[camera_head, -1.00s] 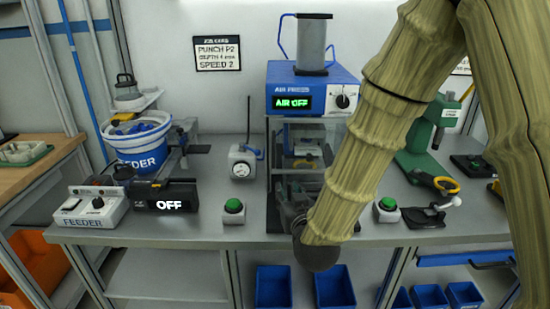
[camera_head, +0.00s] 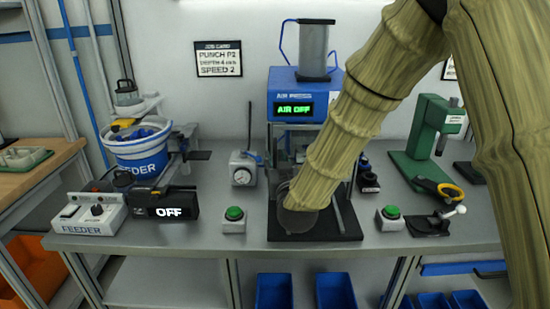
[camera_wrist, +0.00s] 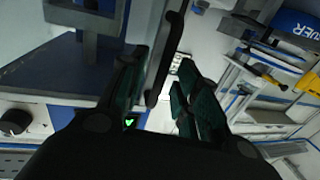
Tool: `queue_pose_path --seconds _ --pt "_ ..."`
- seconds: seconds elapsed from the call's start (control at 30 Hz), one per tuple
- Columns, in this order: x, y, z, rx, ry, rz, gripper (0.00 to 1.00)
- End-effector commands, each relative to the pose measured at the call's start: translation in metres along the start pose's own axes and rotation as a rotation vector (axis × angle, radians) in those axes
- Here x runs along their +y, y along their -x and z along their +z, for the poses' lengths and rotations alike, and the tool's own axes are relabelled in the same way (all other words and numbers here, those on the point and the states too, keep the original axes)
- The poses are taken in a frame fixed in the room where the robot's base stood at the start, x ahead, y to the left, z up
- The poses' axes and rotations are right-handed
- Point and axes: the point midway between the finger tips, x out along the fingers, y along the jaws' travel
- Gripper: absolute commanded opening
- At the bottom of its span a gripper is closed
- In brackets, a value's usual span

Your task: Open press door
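The air press (camera_head: 298,95) is blue, with a green "AIR OFF" display, and stands at the middle of the bench. Its black base plate (camera_head: 340,225) shows in the head view. My arm covers most of the press front, so the door panel and its angle are hard to make out there. In the wrist view a long black handle bar (camera_wrist: 169,52) runs between the fingers of my gripper (camera_wrist: 160,90), closer to the left finger. The fingers are apart, with a visible gap beside the right one. In the head view my gripper's fingers are hidden behind my wrist.
Green-button boxes stand left (camera_head: 234,219) and right (camera_head: 390,217) of the press. The feeder bucket (camera_head: 140,160) and its OFF unit (camera_head: 172,208) are at left. A gauge box (camera_head: 243,170) stands near the press. A green hand press (camera_head: 430,140) and yellow-handled tool (camera_head: 440,188) are at right.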

Motion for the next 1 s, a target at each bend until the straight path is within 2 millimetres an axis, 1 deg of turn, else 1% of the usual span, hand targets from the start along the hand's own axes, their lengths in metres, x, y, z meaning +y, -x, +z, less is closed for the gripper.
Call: queue_pose_path --seconds 0.1,0.2,0.5,0.53,0.7,1.0 --pt "-0.002 -0.011 0.000 0.001 0.000 -0.001 0.32" --pt "-0.002 -0.015 0.000 -0.001 0.000 -0.001 0.32" --pt "-0.001 -0.017 0.001 -0.001 0.000 -0.002 0.32" --pt "-0.001 -0.017 0.001 -0.001 0.000 -0.002 0.30" --pt "-0.001 -0.017 0.000 0.000 -0.001 -0.002 0.00" --pt "-0.002 -0.016 0.000 0.000 -0.001 -0.005 0.00"
